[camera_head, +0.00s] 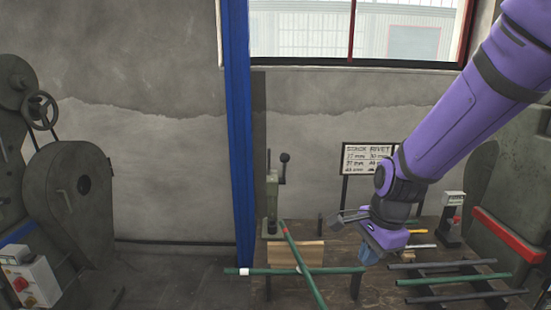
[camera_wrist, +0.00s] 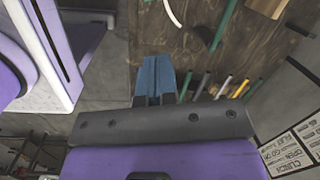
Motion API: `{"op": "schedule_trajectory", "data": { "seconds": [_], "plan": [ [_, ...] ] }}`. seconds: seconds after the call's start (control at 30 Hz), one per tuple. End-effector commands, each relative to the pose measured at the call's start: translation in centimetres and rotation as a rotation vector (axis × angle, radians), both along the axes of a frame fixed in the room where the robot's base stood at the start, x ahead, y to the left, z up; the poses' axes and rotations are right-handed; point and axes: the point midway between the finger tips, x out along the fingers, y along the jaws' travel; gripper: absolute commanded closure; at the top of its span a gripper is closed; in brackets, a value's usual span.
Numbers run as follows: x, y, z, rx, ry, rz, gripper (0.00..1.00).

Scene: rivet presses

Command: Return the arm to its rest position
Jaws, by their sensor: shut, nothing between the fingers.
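My purple arm reaches in from the upper right in the head view, bent at the wrist, with my gripper (camera_head: 370,256) low over the right part of the wooden workbench (camera_head: 335,262). In the wrist view the blue fingers of my gripper (camera_wrist: 154,76) are together with nothing between them. In the head view my wrist hides part of the bench behind it. I cannot tell the exact height of the fingertips above the bench.
Green rods (camera_head: 308,270) cross at the bench's left. Dark and green rods (camera_head: 455,281) lie on a rack at right. A lever press (camera_head: 271,200) stands behind, beside a blue post (camera_head: 240,140). A sign (camera_head: 368,160) stands at the back. Large machines flank both sides.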

Motion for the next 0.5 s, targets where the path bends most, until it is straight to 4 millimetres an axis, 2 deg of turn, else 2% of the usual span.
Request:
{"op": "schedule_trajectory", "data": {
  "seconds": [0.03, 0.2, 0.5],
  "plan": [
    [-0.3, -0.7, 1.6, 0.015, -0.030, 0.053, 1.00],
    [-2.0, -2.6, 5.9, 0.024, -0.122, 0.264, 1.00],
    [-6.3, -6.2, 12.4, -0.055, -0.296, 0.626, 1.00]
  ]
}}
